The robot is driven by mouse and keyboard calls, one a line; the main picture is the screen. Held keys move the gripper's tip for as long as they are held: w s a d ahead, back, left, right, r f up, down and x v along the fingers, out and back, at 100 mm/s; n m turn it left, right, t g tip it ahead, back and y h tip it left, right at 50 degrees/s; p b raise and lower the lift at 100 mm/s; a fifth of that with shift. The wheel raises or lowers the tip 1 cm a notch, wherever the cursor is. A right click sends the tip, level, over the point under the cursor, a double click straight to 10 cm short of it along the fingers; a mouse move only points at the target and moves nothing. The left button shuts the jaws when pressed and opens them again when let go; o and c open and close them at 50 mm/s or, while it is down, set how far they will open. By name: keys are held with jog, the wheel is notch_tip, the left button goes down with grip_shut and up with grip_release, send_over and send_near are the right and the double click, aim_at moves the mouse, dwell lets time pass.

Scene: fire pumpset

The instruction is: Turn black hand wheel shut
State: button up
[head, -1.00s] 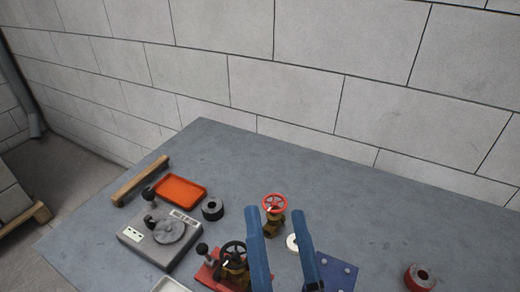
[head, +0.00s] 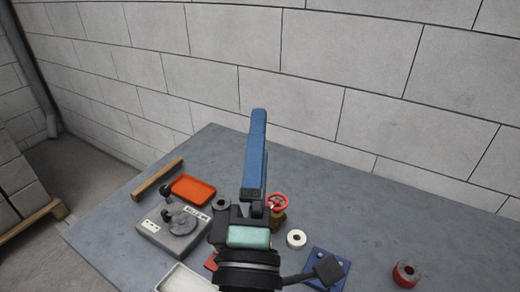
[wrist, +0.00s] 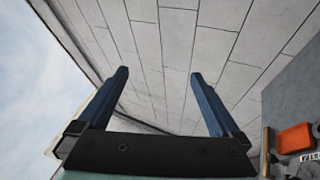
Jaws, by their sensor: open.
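The black hand wheel is hidden in the head view behind my gripper (head: 258,115). Only an edge of a red base (head: 210,262) shows at the left of my wrist. In the head view my blue fingers point up and overlap, above the table. In the wrist view my gripper (wrist: 160,74) is open, with nothing between its fingers and the block wall beyond. A red hand wheel (head: 278,200) on a brass valve stands just right of my gripper in the head view, partly covered.
On the grey table (head: 400,220) are a grey device (head: 155,237), an orange tray (head: 193,188), a wooden bar (head: 157,180), a white ring (head: 296,239), a blue plate (head: 318,256) and a red ring (head: 405,275). A block wall (head: 400,100) stands behind.

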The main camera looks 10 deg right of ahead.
dwell(0.3)
jog(key=s+d+f+n+g+y+b, duration=0.15)
jog(key=f+n+y, duration=0.25)
jog(key=f+n, duration=0.55)
jog(key=s+d+f+n+g+y+b, duration=0.1)
jog(key=s+f+n+g+y, duration=0.15)
jog(key=f+n+y, duration=0.5)
jog(key=s+d+f+n+g+y+b, duration=0.1)
jog(key=s+f+n+g+y+b, duration=0.15)
jog(key=f+n, duration=0.9)
jog(key=w+a, duration=0.2)
jog(key=w, duration=0.2)
jog(key=w+a+f+m+p, duration=0.1)
jog(key=w+a, duration=0.1)
jog(key=w, duration=0.2)
jog(key=w+a+f+m+p, duration=0.1)
jog(key=w+a, duration=0.1)
jog(key=w, duration=0.2)
jog(key=shift+m+h, duration=0.25)
jog(key=shift+h, duration=0.15)
jog(key=c, duration=1.3)
